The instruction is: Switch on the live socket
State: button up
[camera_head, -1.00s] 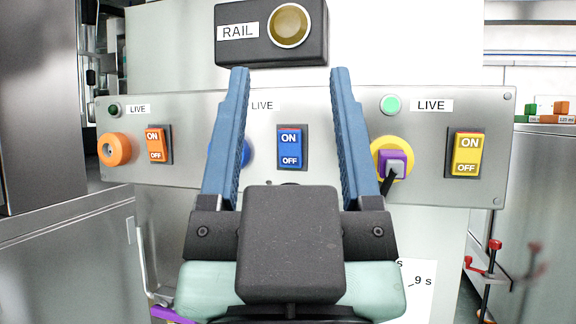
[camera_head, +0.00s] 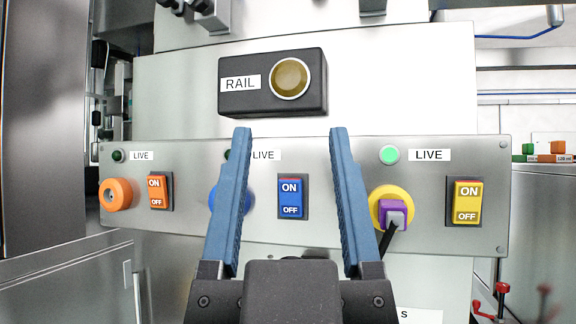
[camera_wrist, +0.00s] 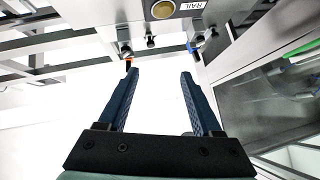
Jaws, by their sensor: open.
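A grey socket panel (camera_head: 335,232) spans the head view with three sockets, each with a LIVE label, a lamp and an ON/OFF switch. The right lamp (camera_head: 389,155) is bright green. The left lamp (camera_head: 118,156) is dark, and the middle lamp is mostly hidden by my left finger. The yellow socket (camera_head: 377,194) holds a purple plug (camera_head: 393,213) with a black cable. Its yellow switch (camera_head: 467,202) is at the right. The blue switch (camera_head: 290,198) shows between my fingers; the blue socket (camera_head: 214,200) is partly hidden. The orange socket (camera_head: 116,195) and orange switch (camera_head: 157,191) are at the left. My gripper (camera_head: 291,132) is open and empty.
A black RAIL box (camera_head: 272,82) with a round amber button (camera_head: 290,78) is mounted above the panel. It also shows at the top of the wrist view (camera_wrist: 181,9). A grey cabinet stands at the left. Red-handled parts (camera_head: 500,290) are at the lower right.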

dwell(0.3)
jog(key=shift+r, duration=0.2)
jog(key=c, duration=0.4)
notch_tip(320, 180, up, 5)
jog(key=p, duration=0.5)
jog(key=shift+f, duration=0.15)
grip_shut()
notch_tip(320, 180, up, 10)
jog(key=w+g+y+p, duration=0.1)
jog(key=w+p, duration=0.1)
jog(key=p, duration=1.2)
jog(key=w+d+f+m+g+p, duration=0.3)
jog(key=d+f+m+p, duration=0.45)
jog(key=f, duration=0.25)
jog(key=s+d+f+m+g+h+p, duration=0.4)
jog(key=s+d+f+m+h+p, duration=0.2)
jog(key=f+m, duration=0.5)
jog(key=s+d+m, duration=0.2)
jog(key=s, duration=0.1)
jog(key=shift+d+p, duration=0.2)
jog(key=shift+p, duration=0.2)
